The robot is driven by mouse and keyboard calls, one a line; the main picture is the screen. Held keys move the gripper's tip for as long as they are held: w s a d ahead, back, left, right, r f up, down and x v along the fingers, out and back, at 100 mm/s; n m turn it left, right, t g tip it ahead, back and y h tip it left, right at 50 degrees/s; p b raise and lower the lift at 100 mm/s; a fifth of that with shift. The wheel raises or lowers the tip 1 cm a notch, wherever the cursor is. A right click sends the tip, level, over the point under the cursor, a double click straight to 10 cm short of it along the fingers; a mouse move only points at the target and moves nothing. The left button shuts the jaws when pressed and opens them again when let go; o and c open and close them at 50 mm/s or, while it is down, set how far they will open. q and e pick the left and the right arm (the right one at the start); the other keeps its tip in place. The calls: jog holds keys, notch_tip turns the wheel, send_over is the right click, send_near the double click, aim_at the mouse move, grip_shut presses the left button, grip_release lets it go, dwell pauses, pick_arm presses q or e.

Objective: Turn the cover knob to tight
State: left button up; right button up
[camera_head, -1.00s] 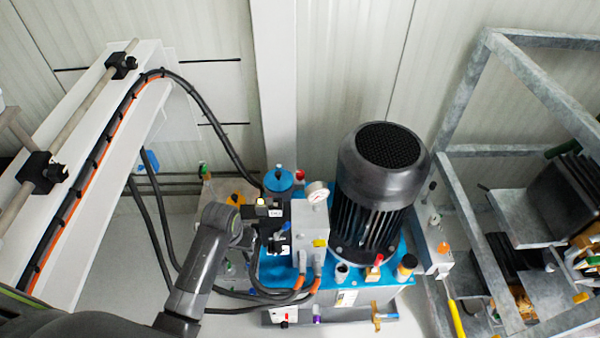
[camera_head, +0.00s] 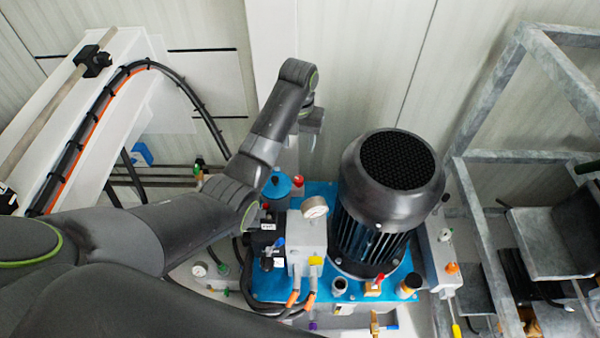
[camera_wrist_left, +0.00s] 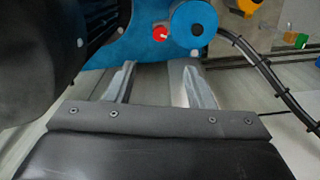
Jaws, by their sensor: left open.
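A round blue cap with a knob on top (camera_head: 277,184) stands at the back left of the blue pump unit; I cannot tell for sure that it is the cover knob. In the left wrist view the blue cap (camera_wrist_left: 193,24) is at the top, beside a small red knob (camera_wrist_left: 160,33). My left gripper (camera_head: 311,122) is above and behind the cap, near the wall, pointing down. In the left wrist view its two fingers (camera_wrist_left: 158,68) are apart with nothing between them, short of the cap. My right gripper is not in view.
A large dark motor (camera_head: 385,200) stands right of the cap. A pressure gauge (camera_head: 314,208) and valve block (camera_head: 306,245) are in front. Black hoses (camera_head: 195,95) run at left. A grey metal frame (camera_head: 480,220) is at right. Wall space behind the cap is free.

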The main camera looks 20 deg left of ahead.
pick_arm(q)
send_over(299, 178)
notch_tip(299, 178, down, 4)
notch_tip(299, 178, down, 11)
jog(key=shift+f+b, duration=0.2)
jog(key=shift+b, duration=0.9)
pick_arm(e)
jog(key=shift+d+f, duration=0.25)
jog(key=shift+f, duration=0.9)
pick_arm(q)
jog(key=c, duration=1)
